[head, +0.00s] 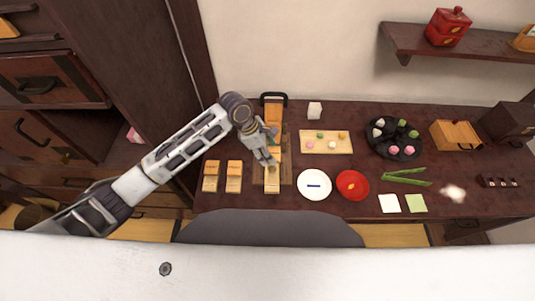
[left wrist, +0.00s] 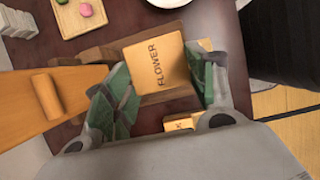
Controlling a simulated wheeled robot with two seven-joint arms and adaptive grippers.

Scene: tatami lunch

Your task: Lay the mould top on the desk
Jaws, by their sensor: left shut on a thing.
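My left gripper (head: 269,163) is over the left part of the desk; its fingers also show in the left wrist view (left wrist: 158,75). It is shut on a light wooden block marked FLOWER (left wrist: 154,62), which I take to be the mould top. In the head view a pale wooden piece (head: 272,182) shows just below the fingers. I cannot tell whether the block touches what lies under it. A brown wooden board (head: 287,168) lies beneath. My right gripper is not in view.
Two pairs of small wooden blocks (head: 211,177) (head: 234,177) stand left of the gripper. An orange wooden piece (left wrist: 60,95) lies close by. A white plate (head: 314,193) and a red plate (head: 352,194) are to the right. Bare desk (head: 285,205) shows near the front edge.

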